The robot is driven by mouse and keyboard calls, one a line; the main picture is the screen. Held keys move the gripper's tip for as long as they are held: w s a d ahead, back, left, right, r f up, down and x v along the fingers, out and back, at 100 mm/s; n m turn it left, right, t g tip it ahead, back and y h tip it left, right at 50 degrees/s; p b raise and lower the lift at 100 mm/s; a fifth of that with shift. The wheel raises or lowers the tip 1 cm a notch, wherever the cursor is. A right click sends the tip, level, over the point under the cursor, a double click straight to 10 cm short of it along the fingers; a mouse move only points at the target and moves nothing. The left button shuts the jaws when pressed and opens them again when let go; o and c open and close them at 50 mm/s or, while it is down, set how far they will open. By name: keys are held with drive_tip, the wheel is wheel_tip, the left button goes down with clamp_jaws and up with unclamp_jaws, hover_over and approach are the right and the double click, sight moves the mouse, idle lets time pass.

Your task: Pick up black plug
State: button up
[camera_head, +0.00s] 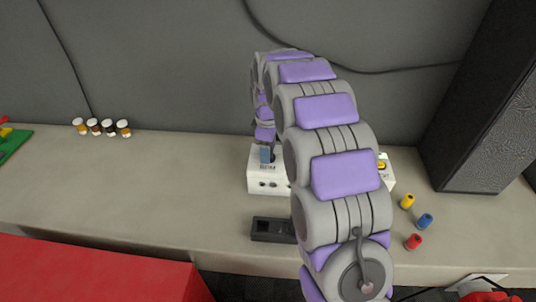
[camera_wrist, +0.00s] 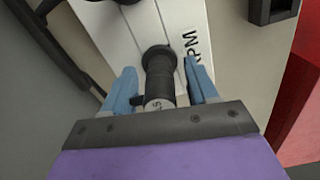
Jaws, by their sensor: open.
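The black plug (camera_wrist: 158,62) shows in the wrist view, dark and cylindrical, against a white box (camera_wrist: 115,30) marked RPM. My gripper (camera_wrist: 163,84) is open, with one blue finger on each side of the plug. A gap shows between the plug and each finger. In the head view my gripper (camera_head: 267,156) is at the white box (camera_head: 258,181), and my arm hides much of the box. The plug cannot be made out in the head view.
A black holder (camera_head: 270,230) lies in front of the box. Yellow (camera_head: 407,201), blue (camera_head: 425,221) and red (camera_head: 413,242) plugs stand at right, near a tall black speaker (camera_head: 490,110). Several small jars (camera_head: 109,128) stand at left. The bench (camera_head: 150,190) between is clear.

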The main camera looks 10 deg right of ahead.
drive_tip(key=shift+d+r, duration=0.1)
drive_tip(key=shift+c, duration=0.2)
drive_tip(key=c, duration=0.9)
drive_tip(key=shift+r, duration=0.1)
drive_tip(key=shift+c, duration=0.2)
